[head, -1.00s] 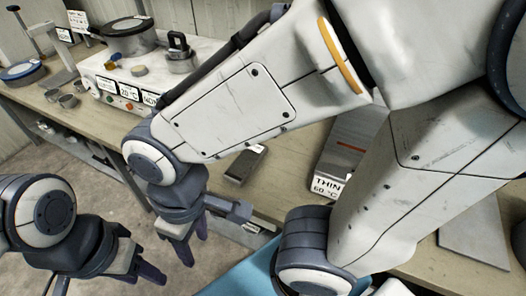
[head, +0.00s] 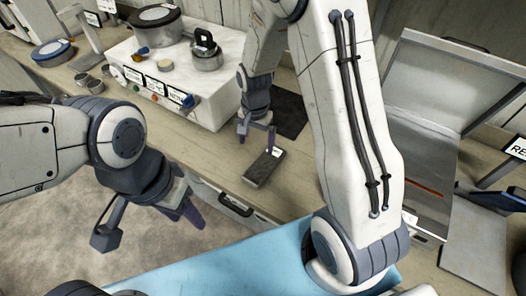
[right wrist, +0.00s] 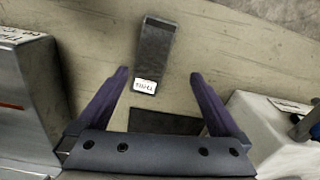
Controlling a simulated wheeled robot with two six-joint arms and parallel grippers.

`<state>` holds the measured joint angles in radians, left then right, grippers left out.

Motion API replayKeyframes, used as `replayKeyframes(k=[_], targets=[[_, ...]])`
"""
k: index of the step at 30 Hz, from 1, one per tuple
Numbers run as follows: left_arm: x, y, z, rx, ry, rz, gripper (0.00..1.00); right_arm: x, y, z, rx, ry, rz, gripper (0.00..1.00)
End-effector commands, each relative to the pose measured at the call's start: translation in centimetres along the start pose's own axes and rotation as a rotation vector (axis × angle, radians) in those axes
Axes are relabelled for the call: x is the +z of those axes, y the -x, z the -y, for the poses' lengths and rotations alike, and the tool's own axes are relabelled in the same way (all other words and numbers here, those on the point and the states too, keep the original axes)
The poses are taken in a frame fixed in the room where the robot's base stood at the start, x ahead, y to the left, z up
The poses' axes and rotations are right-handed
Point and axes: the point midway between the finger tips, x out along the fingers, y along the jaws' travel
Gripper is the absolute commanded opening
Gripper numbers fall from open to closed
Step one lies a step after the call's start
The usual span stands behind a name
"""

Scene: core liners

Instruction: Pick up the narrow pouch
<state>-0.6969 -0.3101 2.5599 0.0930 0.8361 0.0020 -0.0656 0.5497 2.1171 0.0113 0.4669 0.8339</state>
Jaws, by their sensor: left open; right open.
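The narrow pouch, a flat dark grey strip (head: 258,172) with a white label at one end, lies on the wooden bench near its front edge. It also shows in the right wrist view (right wrist: 155,45), label end toward my gripper. My right gripper (head: 257,138) is open and empty, just behind the pouch's label end in the head view. In the right wrist view its fingers (right wrist: 159,75) are apart, with the label between their tips in the picture; the height gap is unclear. My left gripper (head: 184,207) is open and empty, in front of the bench.
A dark mat (head: 290,112) lies behind the pouch. A white box with knobs and labels (head: 205,100) stands left, carrying pots. A grey metal device with a raised panel (head: 425,75) stands right. A blue surface (head: 215,270) is in front. Bench beside the pouch is clear.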

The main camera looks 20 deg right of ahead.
Motion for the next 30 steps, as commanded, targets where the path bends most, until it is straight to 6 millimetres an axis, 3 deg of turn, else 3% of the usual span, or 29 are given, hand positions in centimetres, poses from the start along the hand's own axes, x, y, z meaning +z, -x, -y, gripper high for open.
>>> replayKeyframes(k=[3,6,13,23,30], targets=[[-0.1,1.2,-0.1,0.000,0.000,0.000,0.50,-2.4,-1.4,-1.0,0.009,-0.134,0.002,1.00],[-0.1,1.4,-0.1,0.000,0.001,0.000,0.50,-3.1,-2.5,-1.3,0.012,-0.183,0.003,1.00],[-0.1,2.2,-0.2,0.000,0.001,0.000,0.50,-3.2,-6.1,-1.4,0.013,-0.191,0.003,1.00],[-0.2,3.4,-0.2,0.000,0.001,0.000,0.50,-3.0,-8.6,-1.6,0.013,-0.188,0.003,1.00],[-0.2,4.7,-0.3,0.000,-0.002,0.000,0.50,-2.9,-11.7,-1.7,0.011,-0.188,0.002,1.00]])
